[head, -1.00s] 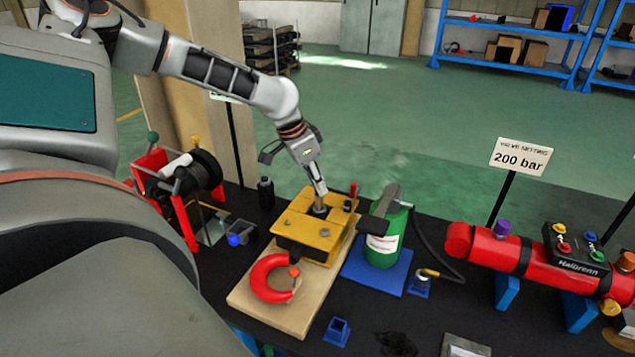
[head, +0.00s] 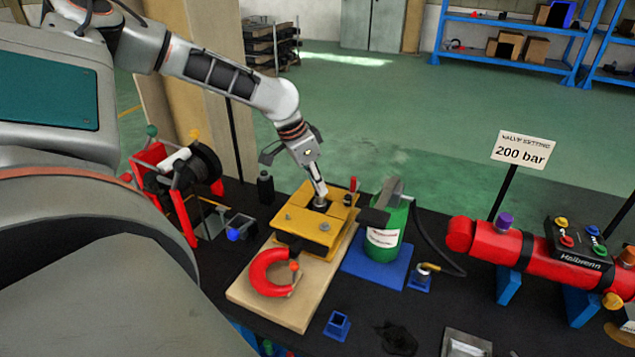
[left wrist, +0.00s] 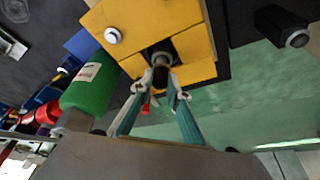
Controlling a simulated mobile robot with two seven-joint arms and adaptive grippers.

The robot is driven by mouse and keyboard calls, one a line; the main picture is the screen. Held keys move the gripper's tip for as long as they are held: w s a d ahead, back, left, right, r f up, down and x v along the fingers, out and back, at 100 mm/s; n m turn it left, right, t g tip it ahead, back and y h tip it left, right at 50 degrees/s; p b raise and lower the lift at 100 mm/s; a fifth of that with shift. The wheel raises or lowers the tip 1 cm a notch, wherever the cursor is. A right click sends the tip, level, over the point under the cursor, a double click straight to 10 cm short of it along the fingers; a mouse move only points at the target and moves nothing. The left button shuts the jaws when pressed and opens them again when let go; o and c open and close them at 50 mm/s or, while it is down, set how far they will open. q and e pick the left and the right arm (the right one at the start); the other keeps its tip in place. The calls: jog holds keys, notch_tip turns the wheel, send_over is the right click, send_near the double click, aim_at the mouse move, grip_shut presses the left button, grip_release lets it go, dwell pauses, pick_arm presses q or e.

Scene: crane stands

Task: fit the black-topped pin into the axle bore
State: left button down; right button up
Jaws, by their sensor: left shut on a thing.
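The yellow block (head: 293,222) stands on a light wooden board. Its top has a dark square opening around the bore (left wrist: 149,52), seen from above in the left wrist view. My left gripper (head: 320,197) points down at this opening. Its two fingers (left wrist: 166,88) are closed on the black-topped pin (left wrist: 161,74), which stands at the opening. The fingers and the opening's rim hide the pin's lower part, so I cannot tell how deep it sits. My right gripper is in neither view.
A red ring-shaped piece (head: 263,277) lies on the board (head: 290,312) in front of the block. A green bottle (head: 383,243) stands close on its right, on a blue plate. A red-framed reel (head: 175,195) is at left. A red cylinder (head: 480,240) lies at right.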

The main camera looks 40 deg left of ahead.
pick_arm(q)
jog(key=shift+f+b, duration=0.7)
jog(key=shift+f, duration=0.45)
jog(key=c, duration=1.9)
grip_release()
jog(key=shift+r, duration=0.15)
jog(key=shift+p+v, duration=0.8)
jog(key=shift+p, duration=0.2)
jog(key=p+v, duration=0.3)
jog(key=p, duration=0.1)
jog(key=shift+s, duration=0.1)
jog(key=shift+r, duration=0.1)
